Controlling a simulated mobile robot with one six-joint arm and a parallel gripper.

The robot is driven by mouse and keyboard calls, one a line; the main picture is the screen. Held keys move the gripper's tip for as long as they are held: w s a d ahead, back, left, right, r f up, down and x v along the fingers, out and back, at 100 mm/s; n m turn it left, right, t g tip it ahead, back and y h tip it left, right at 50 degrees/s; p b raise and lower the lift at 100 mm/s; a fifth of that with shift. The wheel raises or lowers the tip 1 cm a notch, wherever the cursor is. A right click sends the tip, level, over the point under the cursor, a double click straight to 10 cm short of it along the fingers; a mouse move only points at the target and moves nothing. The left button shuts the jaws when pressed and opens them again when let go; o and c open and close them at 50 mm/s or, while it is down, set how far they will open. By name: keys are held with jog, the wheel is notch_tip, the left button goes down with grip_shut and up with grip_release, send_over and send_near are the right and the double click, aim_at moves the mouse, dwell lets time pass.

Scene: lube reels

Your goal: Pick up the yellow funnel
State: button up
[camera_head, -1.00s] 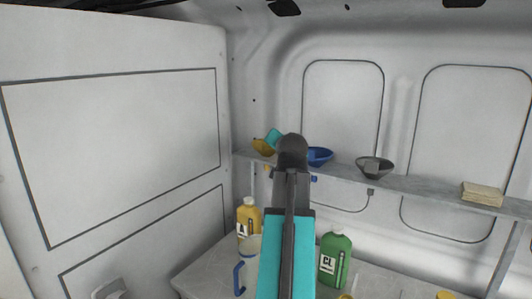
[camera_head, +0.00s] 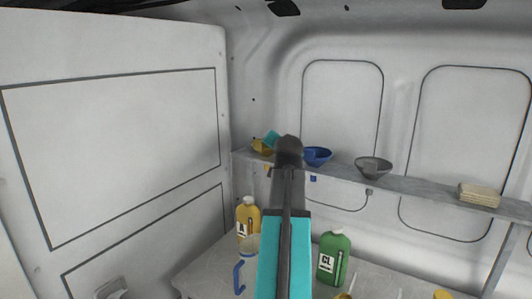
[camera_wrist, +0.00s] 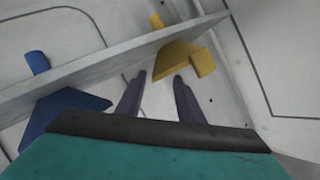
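The yellow funnel (camera_head: 261,148) is at the left end of the wall shelf, partly hidden behind my gripper in the head view. Its narrow spout shows on the other side of the shelf board. In the wrist view the yellow funnel (camera_wrist: 175,63) lies just beyond the fingertips, and the shelf looks turned over. My gripper (camera_wrist: 158,78) is open, with its two dark fingers apart and nothing between them. I cannot tell whether a fingertip touches the funnel. In the head view my arm hides most of the gripper; only a teal part shows by the funnel.
On the shelf (camera_head: 420,187), a blue funnel (camera_head: 317,155), a grey funnel (camera_head: 373,167) and a beige stack (camera_head: 479,194) stand to the right. A side wall closes the left.

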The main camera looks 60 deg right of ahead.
aim_at(266, 153)
jog(key=shift+p+x, duration=0.5)
jog(key=shift+x, duration=0.4)
jog(key=shift+p+x, duration=0.4)
jog(key=shift+x, duration=0.7)
grip_shut()
